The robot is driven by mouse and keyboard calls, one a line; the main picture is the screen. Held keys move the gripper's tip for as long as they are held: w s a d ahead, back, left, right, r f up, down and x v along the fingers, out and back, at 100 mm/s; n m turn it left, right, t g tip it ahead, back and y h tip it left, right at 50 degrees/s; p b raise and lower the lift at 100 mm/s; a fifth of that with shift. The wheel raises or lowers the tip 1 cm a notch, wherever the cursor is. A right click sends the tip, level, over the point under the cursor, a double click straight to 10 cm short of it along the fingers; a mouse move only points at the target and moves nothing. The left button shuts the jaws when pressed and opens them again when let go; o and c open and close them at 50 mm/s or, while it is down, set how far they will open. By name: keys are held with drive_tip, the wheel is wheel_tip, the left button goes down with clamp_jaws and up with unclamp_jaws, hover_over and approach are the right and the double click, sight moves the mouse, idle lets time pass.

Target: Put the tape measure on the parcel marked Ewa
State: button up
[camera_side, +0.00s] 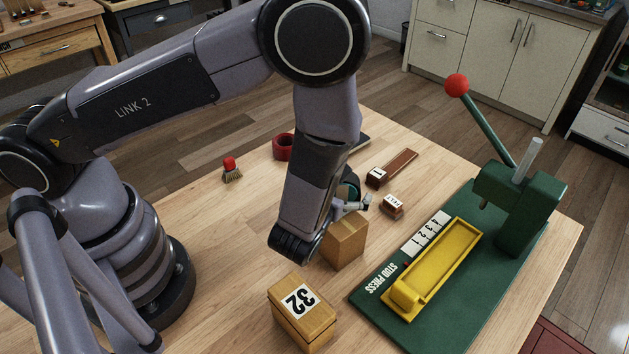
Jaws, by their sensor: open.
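No tape measure can be made out for sure in the side view. A dark and teal rounded shape (351,190) shows behind my wrist, and I cannot tell what it is. A plain brown box (346,243) stands on the table beside my wrist; no name shows on its visible faces, and part of it is hidden. No marking "Ewa" is readable anywhere. My gripper (362,204) is open, low over the table just behind the brown box, and mostly hidden by my wrist.
A wooden box marked 32 (302,312) stands in front. The green stud press (520,205), with yellow tray (448,262) and red-knobbed lever (480,115), fills the right. A small labelled block (392,206), brown bar (398,165), red ring (283,147) and brush (231,170) lie behind.

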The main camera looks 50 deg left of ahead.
drive_tip(key=shift+r, duration=0.1)
drive_tip(key=v, duration=0.7)
drive_tip(key=s+a+r+n+g+y, duration=0.35)
drive_tip(key=a+r+n+g, duration=0.55)
drive_tip(key=a+r+n, duration=0.7)
drive_tip(key=s+a+r+n+t+h, duration=0.2)
drive_tip(key=s+r+n+h, duration=0.7)
drive_tip(key=n, duration=0.6)
drive_tip(key=s+r, duration=0.2)
drive_tip(key=s, duration=0.1)
drive_tip(key=shift+r+n, duration=0.25)
drive_tip(key=shift+n, duration=0.05)
drive_tip(key=shift+s, duration=0.1)
drive_tip(key=c, duration=0.6)
